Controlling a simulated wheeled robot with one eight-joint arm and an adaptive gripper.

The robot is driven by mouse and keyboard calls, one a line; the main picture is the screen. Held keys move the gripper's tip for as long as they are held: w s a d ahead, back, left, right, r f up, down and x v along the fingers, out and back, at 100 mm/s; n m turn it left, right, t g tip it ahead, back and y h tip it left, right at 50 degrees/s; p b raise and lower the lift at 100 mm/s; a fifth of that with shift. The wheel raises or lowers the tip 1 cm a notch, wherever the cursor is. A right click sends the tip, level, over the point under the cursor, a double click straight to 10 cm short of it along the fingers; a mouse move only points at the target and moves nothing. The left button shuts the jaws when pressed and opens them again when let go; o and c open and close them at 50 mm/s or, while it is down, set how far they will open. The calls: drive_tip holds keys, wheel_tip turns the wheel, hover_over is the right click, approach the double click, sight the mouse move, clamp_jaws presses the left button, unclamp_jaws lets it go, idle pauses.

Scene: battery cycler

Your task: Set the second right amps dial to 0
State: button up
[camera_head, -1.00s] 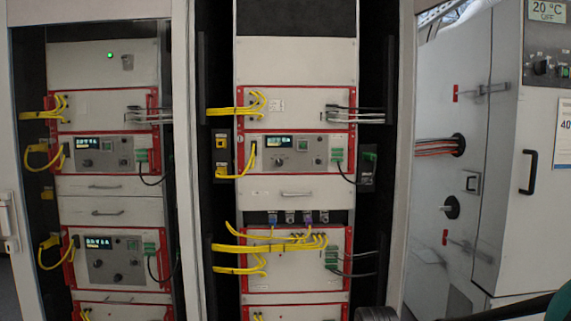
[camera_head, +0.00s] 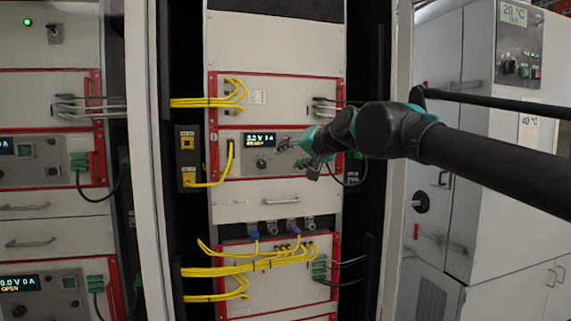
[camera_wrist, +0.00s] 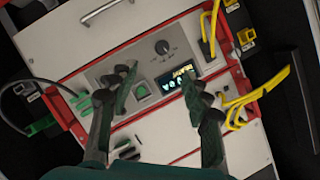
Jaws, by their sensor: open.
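My gripper (camera_head: 298,152) is open in front of the dial panel (camera_head: 233,140) in the middle rack. In the wrist view, tilted and nearly upside down, its two dark fingers (camera_wrist: 158,84) are spread over that panel with nothing between them. A dark round dial (camera_wrist: 162,46) with markings shows beyond the fingertips, and in the head view the dial (camera_head: 262,165) sits below a small lit display (camera_head: 259,140). I cannot read which dial is for amps.
Yellow cables (camera_head: 222,178) hang left of the panel. Green plugs (camera_wrist: 42,126) with a black cable sit at its other end. A handled drawer (camera_head: 230,203) lies below. The rack door frame (camera_head: 400,200) stands to the right, beside a white cabinet (camera_head: 500,200).

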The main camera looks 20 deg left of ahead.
drive_tip(key=r, duration=0.1)
approach(263, 164)
drive_tip(key=x, duration=0.8)
drive_tip(key=shift+w+a+f, duration=0.15)
drive_tip(key=shift+w+a, duration=0.05)
drive_tip(key=shift+a, duration=0.05)
clamp_jaws()
